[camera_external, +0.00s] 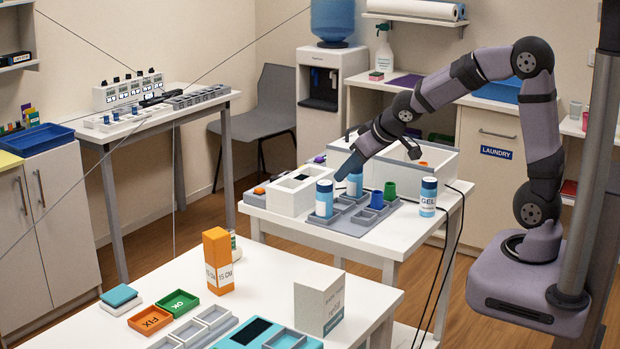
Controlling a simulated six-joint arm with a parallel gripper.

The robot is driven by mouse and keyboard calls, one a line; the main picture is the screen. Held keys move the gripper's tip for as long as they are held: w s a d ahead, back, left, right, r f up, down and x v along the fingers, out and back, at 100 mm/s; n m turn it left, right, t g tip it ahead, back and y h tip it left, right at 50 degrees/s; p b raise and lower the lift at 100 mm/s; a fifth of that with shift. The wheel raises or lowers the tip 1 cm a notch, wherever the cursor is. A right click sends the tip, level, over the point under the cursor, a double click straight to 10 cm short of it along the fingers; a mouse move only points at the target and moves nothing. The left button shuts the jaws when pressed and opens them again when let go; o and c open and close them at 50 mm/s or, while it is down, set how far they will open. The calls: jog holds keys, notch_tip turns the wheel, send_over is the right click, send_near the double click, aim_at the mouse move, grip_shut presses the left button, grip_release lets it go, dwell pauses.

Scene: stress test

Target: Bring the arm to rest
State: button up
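My arm reaches in from the right, and its end, my gripper (345,170), points down and left over the middle table (412,232). A dark blue-grey tip shows at its end, close above two blue-and-white bottles, one at the left (324,200) and one just behind (355,182). Whether the fingers are open or shut, or touch a bottle, I cannot tell. The bottles stand upright at a grey compartment tray (345,226) with a blue cup (377,200) and a green cup (390,190).
A white box (284,201) stands left of the bottles. A white bin (440,166) is behind, and a GEL bottle (428,198) at the right. The front table holds an orange box (218,262), a white carton (318,300) and small trays. Cables hang at the table's right edge.

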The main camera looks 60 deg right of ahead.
jog(key=s+f+g, duration=0.1)
jog(key=s+f, duration=0.1)
jog(key=s, duration=0.3)
jog(key=s+a+f+g+p, duration=0.1)
jog(key=s+f+g, duration=0.1)
jog(key=s, duration=0.3)
jog(key=s+a+f+g, duration=0.1)
jog(key=s+f+g, duration=0.1)
jog(key=s, duration=0.2)
jog(key=shift+s+f+y, duration=0.35)
jog(key=shift+s+y, duration=0.05)
jog(key=s+a+f+g, duration=0.1)
jog(key=s, duration=0.4)
jog(key=s+a+f+g+y+p, duration=0.1)
jog(key=s+a+g, duration=0.1)
jog(key=s, duration=0.4)
jog(key=shift+f+n, duration=0.25)
jog(key=shift+n, duration=0.15)
